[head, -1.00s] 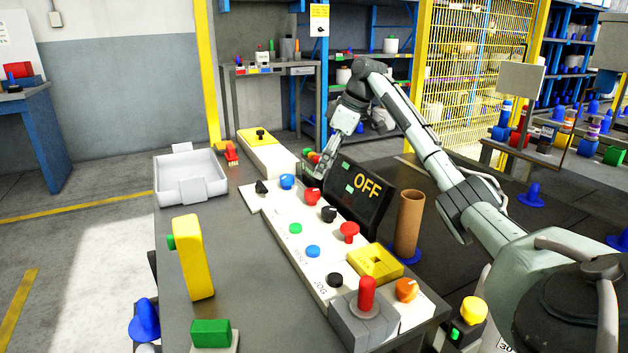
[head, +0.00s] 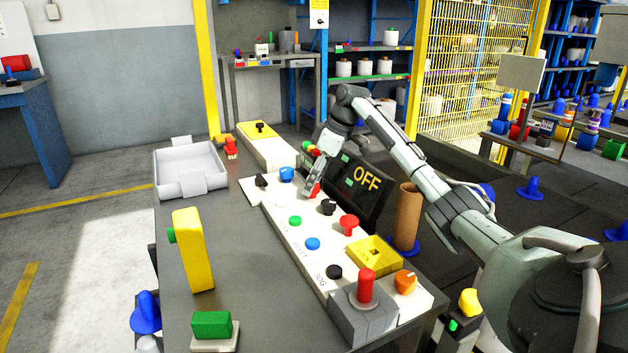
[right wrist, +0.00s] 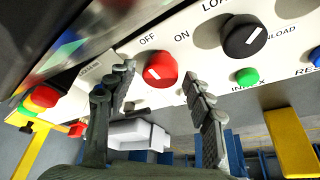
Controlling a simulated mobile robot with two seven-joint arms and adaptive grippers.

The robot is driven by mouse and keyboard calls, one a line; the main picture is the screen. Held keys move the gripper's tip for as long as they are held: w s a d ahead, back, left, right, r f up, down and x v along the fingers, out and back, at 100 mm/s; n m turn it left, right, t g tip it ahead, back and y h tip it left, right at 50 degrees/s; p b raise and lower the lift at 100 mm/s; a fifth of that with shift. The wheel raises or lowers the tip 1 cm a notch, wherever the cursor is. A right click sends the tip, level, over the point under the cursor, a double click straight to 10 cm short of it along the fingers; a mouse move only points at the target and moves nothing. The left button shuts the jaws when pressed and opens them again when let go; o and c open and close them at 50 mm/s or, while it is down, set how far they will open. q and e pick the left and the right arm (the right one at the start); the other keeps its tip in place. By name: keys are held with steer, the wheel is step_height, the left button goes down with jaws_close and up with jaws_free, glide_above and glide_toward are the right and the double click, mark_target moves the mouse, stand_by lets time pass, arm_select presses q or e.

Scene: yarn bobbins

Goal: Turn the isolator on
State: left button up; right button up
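The isolator is a red rotary knob (right wrist: 160,70) with a white pointer line, between the printed words OFF and ON in the right wrist view. Its pointer leans to the OFF side. In the head view the red knob (head: 315,191) is partly hidden by my right gripper (head: 309,188). In the right wrist view my right gripper (right wrist: 163,82) is open, one finger on each side of the knob, with gaps showing between. A black display (head: 362,188) behind the panel reads OFF. My left gripper is not in view.
The white panel (head: 296,247) also carries a blue knob (head: 287,174), a black knob (head: 327,207), a red mushroom button (head: 349,223) and a red-handled lever (head: 366,287). A cardboard tube (head: 408,218) stands to the right. A white tray (head: 189,168) lies left on the grey table.

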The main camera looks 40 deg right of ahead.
steer(key=c, duration=0.9)
steer(key=shift+a+m+t+h, duration=0.15)
steer(key=shift+m+h, duration=0.35)
steer(key=shift+m, duration=0.75)
steer(key=shift+m+t+h, duration=0.15)
steer(key=shift+m+h, duration=0.35)
steer(key=shift+m, duration=0.75)
steer(key=m+h, duration=0.1)
steer(key=m, duration=0.3)
steer(key=shift+a+m+h, duration=0.15)
steer(key=shift+m+h, duration=0.15)
steer(key=shift+h, duration=0.1)
steer(key=m, duration=0.2)
steer(key=m+g+h, duration=0.1)
steer(key=m, duration=0.1)
steer(key=shift+w+a+r+h, duration=0.1)
steer(key=shift+w+h, duration=0.05)
steer(key=shift+h, duration=0.15)
steer(key=shift+m+g+h, duration=0.4)
steer(key=shift+m+g, duration=0.3)
steer(key=shift+m, duration=1.4)
